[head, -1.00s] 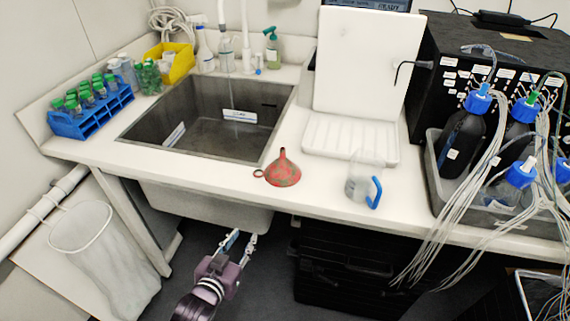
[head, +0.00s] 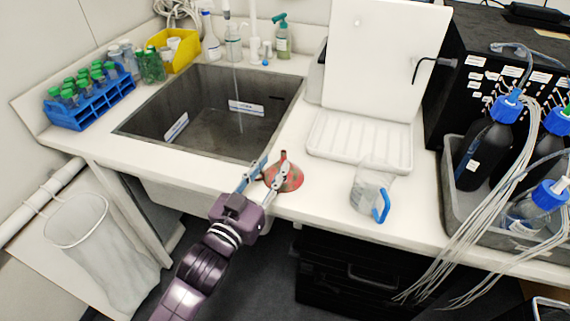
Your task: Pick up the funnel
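The red funnel (head: 288,180) stands on the white counter, wide end down and spout up, just right of the sink's front right corner. My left gripper (head: 268,169) has come over the counter's front edge. Its two fingers are spread apart, one left of the funnel by the sink edge and one in front of the funnel's left part. The funnel's left side is partly hidden by this finger, and I cannot tell if they touch. My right gripper is not in view.
The sink (head: 210,112) lies behind and left of the gripper. A clear beaker with a blue handle (head: 372,187) stands to the funnel's right. A white draining board (head: 360,140) is behind. A grey tray (head: 455,195) holds blue-capped bottles at right.

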